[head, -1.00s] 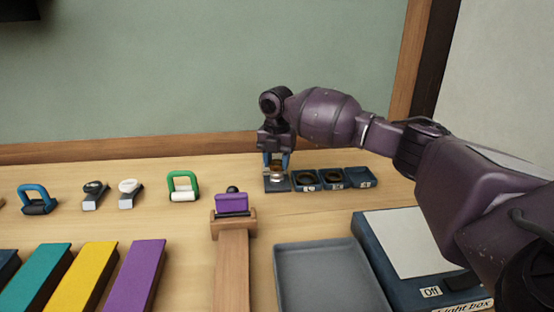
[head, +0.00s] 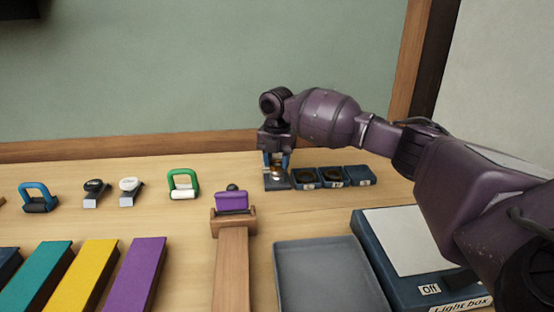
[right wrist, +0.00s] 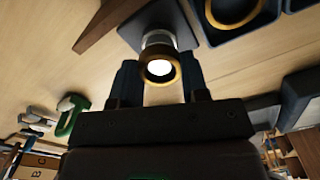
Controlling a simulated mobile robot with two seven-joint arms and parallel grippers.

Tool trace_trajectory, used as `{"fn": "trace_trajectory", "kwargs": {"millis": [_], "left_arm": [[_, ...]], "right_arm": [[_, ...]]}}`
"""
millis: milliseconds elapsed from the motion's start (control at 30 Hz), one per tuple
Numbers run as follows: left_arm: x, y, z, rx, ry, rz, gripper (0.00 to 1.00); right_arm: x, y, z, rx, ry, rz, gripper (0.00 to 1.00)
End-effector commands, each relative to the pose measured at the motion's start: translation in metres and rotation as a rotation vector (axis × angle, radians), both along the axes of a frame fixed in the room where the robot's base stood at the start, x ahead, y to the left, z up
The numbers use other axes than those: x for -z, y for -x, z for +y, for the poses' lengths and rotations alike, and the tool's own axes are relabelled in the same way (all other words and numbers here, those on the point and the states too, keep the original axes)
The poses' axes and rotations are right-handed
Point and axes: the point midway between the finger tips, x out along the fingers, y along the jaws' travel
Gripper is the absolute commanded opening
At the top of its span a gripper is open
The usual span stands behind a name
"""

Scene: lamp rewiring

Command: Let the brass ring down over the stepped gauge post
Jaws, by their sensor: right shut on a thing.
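My right gripper (head: 277,162) points down over the stepped gauge post (head: 277,178), shut on the brass ring (head: 276,168). In the right wrist view the brass ring (right wrist: 160,80) sits between the two fingers (right wrist: 160,75). The pale, shiny post (right wrist: 158,38) rises from its dark square base (right wrist: 190,25), and its bright white top shows inside the ring. The ring appears to be around the upper part of the post, above the base. I cannot tell whether it touches a step. My left gripper is not in view.
Several small dark trays (head: 360,175) stand just right of the post; two hold dark rings. A green-handled clamp (head: 183,184) and a wooden stand with a purple block (head: 232,202) are to the left. A grey tray (head: 330,240) and light box (head: 420,245) are in front.

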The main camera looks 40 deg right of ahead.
Motion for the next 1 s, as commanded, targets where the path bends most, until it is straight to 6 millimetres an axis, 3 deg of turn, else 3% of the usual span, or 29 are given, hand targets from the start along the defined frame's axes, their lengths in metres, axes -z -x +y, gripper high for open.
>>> {"fn": "trace_trajectory", "kwargs": {"millis": [400, 433, 600, 800, 967, 1000], "left_arm": [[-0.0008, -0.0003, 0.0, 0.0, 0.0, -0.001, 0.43], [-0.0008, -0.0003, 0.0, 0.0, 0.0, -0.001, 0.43], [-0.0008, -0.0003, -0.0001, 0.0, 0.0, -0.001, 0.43], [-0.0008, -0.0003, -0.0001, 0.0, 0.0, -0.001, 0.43], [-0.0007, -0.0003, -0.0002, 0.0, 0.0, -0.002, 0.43], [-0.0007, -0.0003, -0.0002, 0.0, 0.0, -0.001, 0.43]], "right_arm": [[0.0009, -0.0001, 0.0001, 0.0, 0.0, 0.0, 0.19], [0.0009, -0.0001, 0.0001, 0.0, 0.0, 0.0, 0.46], [0.0008, -0.0002, 0.0001, 0.0, 0.0, 0.0, 0.71], [0.0008, -0.0002, 0.0001, 0.0, 0.0, 0.0, 0.73], [0.0008, -0.0002, 0.0001, 0.0, 0.0, 0.0, 0.97], [0.0008, -0.0002, 0.0001, 0.0, 0.0, 0.0, 0.97]]}}
